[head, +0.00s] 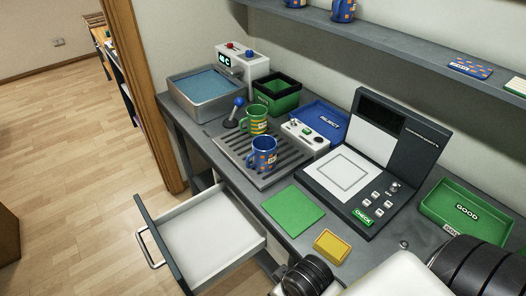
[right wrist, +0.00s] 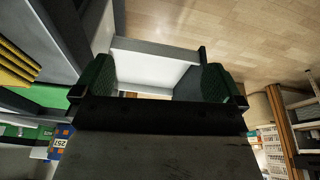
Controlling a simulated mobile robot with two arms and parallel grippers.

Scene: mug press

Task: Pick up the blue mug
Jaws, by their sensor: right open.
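The blue mug (head: 263,154) with orange patches stands upright on the dark slatted rack (head: 284,166), in front of a green mug (head: 256,118). In the right wrist view my right gripper (right wrist: 160,82) is open and empty, its two dark green fingers wide apart with the open drawer (right wrist: 150,65) behind them. A blue, orange-patched piece (right wrist: 62,138) shows at the left edge there; I cannot tell whether it is the mug. My right gripper's fingertips do not show in the head view. My left gripper is not in view.
The white drawer (head: 208,229) sticks out below the counter. A water basin (head: 205,88), a blue-knobbed lever (head: 238,108) and a control box (head: 305,135) surround the rack.

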